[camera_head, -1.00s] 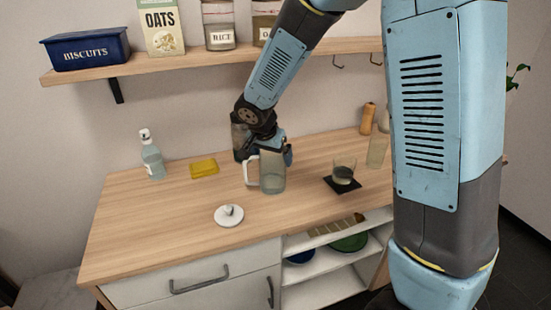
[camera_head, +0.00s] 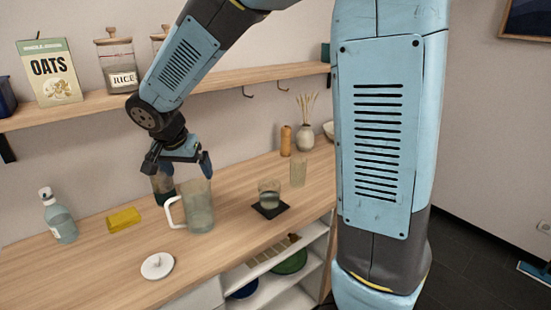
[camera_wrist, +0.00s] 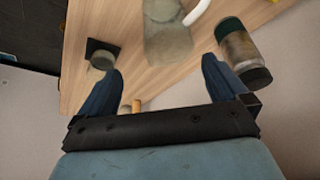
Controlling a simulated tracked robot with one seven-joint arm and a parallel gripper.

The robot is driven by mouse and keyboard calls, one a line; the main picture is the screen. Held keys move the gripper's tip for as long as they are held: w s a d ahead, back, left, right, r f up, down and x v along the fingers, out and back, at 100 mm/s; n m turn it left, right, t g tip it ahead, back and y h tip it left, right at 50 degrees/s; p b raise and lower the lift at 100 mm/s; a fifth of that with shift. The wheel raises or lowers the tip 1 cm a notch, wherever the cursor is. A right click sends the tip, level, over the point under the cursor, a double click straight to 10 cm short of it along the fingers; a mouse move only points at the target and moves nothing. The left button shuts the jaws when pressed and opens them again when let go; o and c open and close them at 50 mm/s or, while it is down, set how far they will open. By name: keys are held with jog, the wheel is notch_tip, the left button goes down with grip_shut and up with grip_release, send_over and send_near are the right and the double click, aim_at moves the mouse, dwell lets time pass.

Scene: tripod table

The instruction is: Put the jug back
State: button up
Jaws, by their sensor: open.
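The jug (camera_head: 199,212) is clear glass with a white handle on its left. It stands upright on the wooden counter, and its lower part holds something pale. My gripper (camera_head: 180,166) is open and empty, above and slightly behind the jug, apart from it. A white round lid with a knob (camera_head: 157,266) lies on the counter in front of the jug.
A dark-lidded jar (camera_wrist: 238,47) stands close behind the jug. A glass (camera_head: 269,190) sits on a black coaster (camera_head: 270,212) to the right, near another clear glass (camera_head: 297,173). A bottle (camera_head: 60,222) and yellow sponge (camera_head: 123,219) are left. A shelf (camera_head: 235,80) runs above.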

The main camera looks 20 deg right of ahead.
jog(key=s+d+r+n+t+y, duration=0.1)
jog(key=s+d+r, duration=0.4)
jog(key=s+d, duration=0.5)
jog(key=s+d+r+n+y, duration=0.1)
jog(key=s+d+r+n, duration=0.3)
jog(key=s+d, duration=0.6)
jog(key=shift+s+d+r+n+t, duration=0.2)
jog(key=shift+s+r+n+t, duration=0.1)
jog(key=shift+s+r+t, duration=0.25)
